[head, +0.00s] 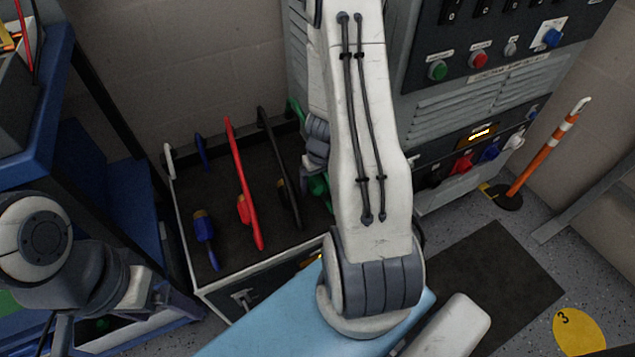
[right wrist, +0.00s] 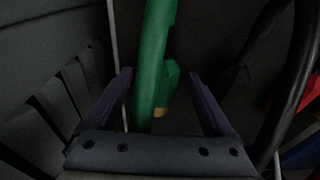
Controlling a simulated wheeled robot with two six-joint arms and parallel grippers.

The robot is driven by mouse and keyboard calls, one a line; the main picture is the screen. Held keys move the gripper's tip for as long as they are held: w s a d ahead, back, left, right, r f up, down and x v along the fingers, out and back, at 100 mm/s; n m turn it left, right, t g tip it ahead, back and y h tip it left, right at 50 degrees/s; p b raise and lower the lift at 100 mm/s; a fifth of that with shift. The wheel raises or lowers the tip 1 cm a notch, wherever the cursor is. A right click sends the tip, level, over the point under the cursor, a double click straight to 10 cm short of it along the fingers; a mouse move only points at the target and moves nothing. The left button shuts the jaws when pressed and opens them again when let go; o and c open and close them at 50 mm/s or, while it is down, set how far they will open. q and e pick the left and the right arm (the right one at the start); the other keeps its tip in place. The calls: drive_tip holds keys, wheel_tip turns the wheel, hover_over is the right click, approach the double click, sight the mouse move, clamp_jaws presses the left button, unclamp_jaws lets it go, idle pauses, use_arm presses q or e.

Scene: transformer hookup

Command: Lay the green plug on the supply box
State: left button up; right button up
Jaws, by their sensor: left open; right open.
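The green plug (right wrist: 166,85) and its green cable stand between the two fingers of my right gripper (right wrist: 159,78) in the right wrist view. The fingers are open, one on each side, with gaps visible. In the head view my right arm hides most of this; only a bit of the green plug (head: 318,185) shows beside it. My left gripper (head: 65,335) is at the lower left, open, away from the plugs and partly out of frame.
A blue plug (head: 204,226), a red plug (head: 244,208) and a black cable (head: 280,160) lie on the dark top. A blue rack (head: 130,200) stands left. A grey cabinet (head: 480,100) with buttons and coloured connectors stands right, near an orange pole (head: 540,155).

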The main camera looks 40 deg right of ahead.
drive_tip(key=r+p, duration=0.2)
drive_tip(key=r, duration=0.1)
drive_tip(key=r+p, duration=0.3)
drive_tip(key=r, duration=0.1)
drive_tip(key=s+r+p, duration=0.1)
drive_tip(key=r+p, duration=0.1)
drive_tip(key=r, duration=0.1)
drive_tip(key=shift+s+a+r+p, duration=0.1)
drive_tip(key=shift+r+p, duration=0.1)
drive_tip(key=shift+p, duration=0.15)
drive_tip(key=w+a+r+n+y, duration=0.1)
drive_tip(key=a+r+n, duration=0.1)
drive_tip(key=a+r, duration=0.5)
drive_tip(key=a+r+n, duration=0.2)
drive_tip(key=a+r, duration=0.1)
drive_tip(key=a, duration=0.8)
drive_tip(key=s+a+r+n+g, duration=0.1)
drive_tip(key=s+a+r+n, duration=0.65)
drive_tip(key=s+a, duration=0.65)
wheel_tip(320, 180, up, 27)
drive_tip(key=s+d+m+p, duration=0.1)
drive_tip(key=s+p, duration=0.1)
drive_tip(key=p, duration=2.3)
drive_tip(key=shift+r, duration=0.2)
drive_tip(key=shift+d+m, duration=0.1)
drive_tip(key=shift+m, duration=0.15)
